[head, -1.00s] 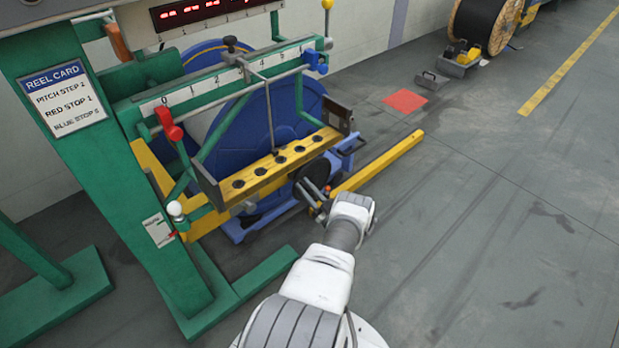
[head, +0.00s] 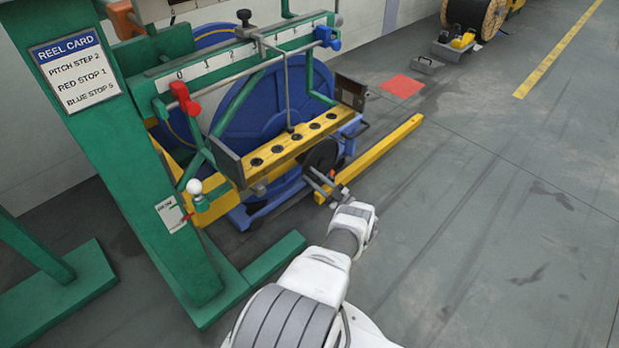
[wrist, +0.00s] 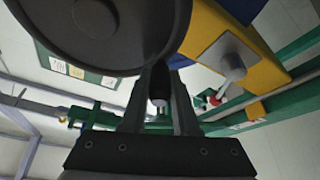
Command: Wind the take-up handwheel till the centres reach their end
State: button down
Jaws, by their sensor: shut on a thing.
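The take-up handwheel (head: 322,156) is a dark disc at the right front of the take-up frame, below the yellow bar. It shows large and close at upper left in the wrist view (wrist: 95,30). My gripper (head: 322,182) is at the wheel's near side. In the wrist view its fingers (wrist: 160,95) are shut on the wheel's dark crank handle (wrist: 159,80), whose pale end shows between them. The blue reel (head: 265,110) stands behind the yellow bar. The centres are hidden or too small to tell.
The yellow bar (head: 290,148) has several dark holes. A red stop (head: 184,98) and a blue stop (head: 328,37) sit on the scale rail. A white-knobbed lever (head: 195,188) is at left. A yellow floor beam (head: 375,160) lies right of the wheel.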

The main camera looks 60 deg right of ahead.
jog(key=shift+w+f, duration=0.1)
dwell(0.3)
jog(key=c, duration=0.7)
grip_release()
jog(key=shift+s+a+f, duration=0.1)
jog(key=shift+s+f, duration=0.05)
jog(key=shift+s, duration=0.4)
jog(key=s, duration=0.4)
jog(key=s+a, duration=0.1)
jog(key=s, duration=0.7)
jog(key=shift+a, duration=0.35)
